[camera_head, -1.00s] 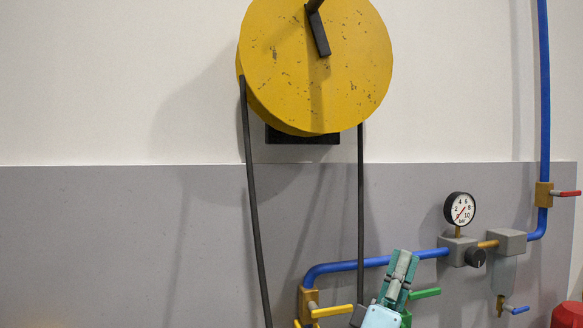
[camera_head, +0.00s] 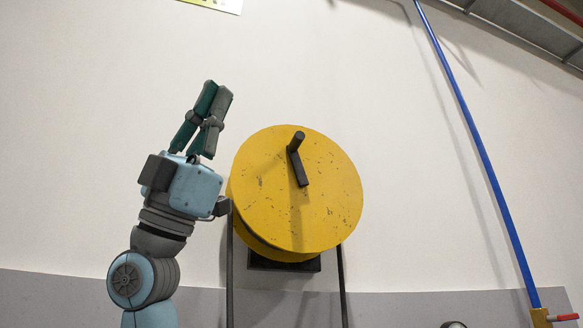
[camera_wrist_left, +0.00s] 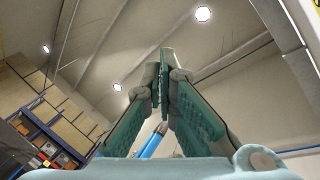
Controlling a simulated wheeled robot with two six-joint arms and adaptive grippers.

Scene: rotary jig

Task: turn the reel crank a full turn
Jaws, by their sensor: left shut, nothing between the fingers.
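The yellow reel (camera_head: 265,205) is mounted on the wall in the middle of the head view. Its dark crank (camera_head: 299,166) sits on the front face, with the handle knob sticking out near the top of the disc. My left gripper (camera_head: 219,88) is raised at the upper left of the reel, pointing up, apart from the crank. Its fingers are shut and empty. In the left wrist view the gripper (camera_wrist_left: 166,55) points toward the ceiling, with no reel or crank in sight. My right gripper is not in view.
Black hose (camera_head: 342,285) hangs from both sides of the reel. A blue pipe (camera_head: 475,140) runs up the wall at the right, with a red-handled valve (camera_head: 560,318) low down. Shelving (camera_wrist_left: 48,145) shows in the left wrist view.

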